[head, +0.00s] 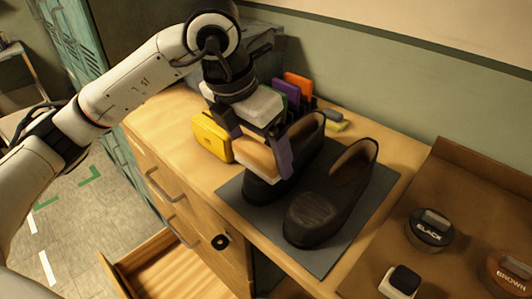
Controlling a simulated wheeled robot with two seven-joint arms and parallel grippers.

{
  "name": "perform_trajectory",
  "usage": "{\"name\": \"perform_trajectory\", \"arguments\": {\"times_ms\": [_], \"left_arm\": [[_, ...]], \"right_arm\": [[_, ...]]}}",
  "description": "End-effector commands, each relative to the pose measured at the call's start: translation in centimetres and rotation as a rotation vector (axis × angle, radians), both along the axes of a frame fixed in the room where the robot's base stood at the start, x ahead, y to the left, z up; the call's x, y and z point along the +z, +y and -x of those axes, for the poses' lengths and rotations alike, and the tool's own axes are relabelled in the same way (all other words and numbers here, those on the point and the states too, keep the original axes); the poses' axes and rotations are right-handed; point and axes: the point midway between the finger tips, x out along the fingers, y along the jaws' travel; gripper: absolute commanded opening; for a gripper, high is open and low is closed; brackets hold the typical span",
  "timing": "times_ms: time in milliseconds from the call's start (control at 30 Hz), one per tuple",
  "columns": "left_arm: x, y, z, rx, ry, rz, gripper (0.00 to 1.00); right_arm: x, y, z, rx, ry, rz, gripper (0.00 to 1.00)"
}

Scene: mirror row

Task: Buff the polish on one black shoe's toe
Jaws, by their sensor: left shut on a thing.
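Two black shoes stand side by side on a dark grey mat (333,255), toes toward the lower left. The right shoe (345,185) has a dull greyish patch on its toe. The left shoe (308,142) is partly hidden behind my left gripper (262,152). That gripper is shut on a tan, wooden-looking block, perhaps a brush (254,157), over the left shoe's toe end. I cannot tell whether the block touches the shoe. My right gripper is not in view.
A yellow box (212,137) stands left of the shoes, with purple (287,93) and orange (298,87) upright items behind. Black (430,230) and brown (512,268) polish tins and a dark-topped white bottle (400,282) occupy the brown surface at right. A drawer (160,265) hangs open below.

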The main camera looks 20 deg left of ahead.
Motion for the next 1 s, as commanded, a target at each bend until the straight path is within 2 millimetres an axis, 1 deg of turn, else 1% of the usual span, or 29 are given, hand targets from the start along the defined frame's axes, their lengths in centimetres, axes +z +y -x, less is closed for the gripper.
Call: {"name": "perform_trajectory", "arguments": {"times_ms": [33, 200, 333, 433, 667, 767, 1000], "left_arm": [[-0.2, 0.6, -0.1, 0.004, 0.002, -0.003, 0.68], [-0.1, 2.1, -0.6, 0.005, 0.001, -0.002, 0.68], [0.0, 2.8, -0.8, 0.003, 0.001, -0.002, 0.68], [0.1, 3.0, -0.8, 0.001, 0.001, -0.001, 0.68], [-0.1, 2.6, -1.7, 0.000, -0.001, 0.000, 0.68], [-0.2, 2.3, -1.8, -0.001, 0.001, -0.001, 0.68], [-0.2, 0.3, -1.1, -0.005, 0.003, -0.001, 0.68]], "right_arm": [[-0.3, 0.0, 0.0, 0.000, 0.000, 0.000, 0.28], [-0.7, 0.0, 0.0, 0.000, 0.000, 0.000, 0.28], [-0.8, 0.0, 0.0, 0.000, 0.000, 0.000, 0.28], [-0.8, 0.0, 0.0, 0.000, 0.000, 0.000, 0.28], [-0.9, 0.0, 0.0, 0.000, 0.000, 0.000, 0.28], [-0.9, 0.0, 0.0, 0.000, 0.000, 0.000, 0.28], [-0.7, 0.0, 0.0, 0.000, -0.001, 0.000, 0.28]]}}
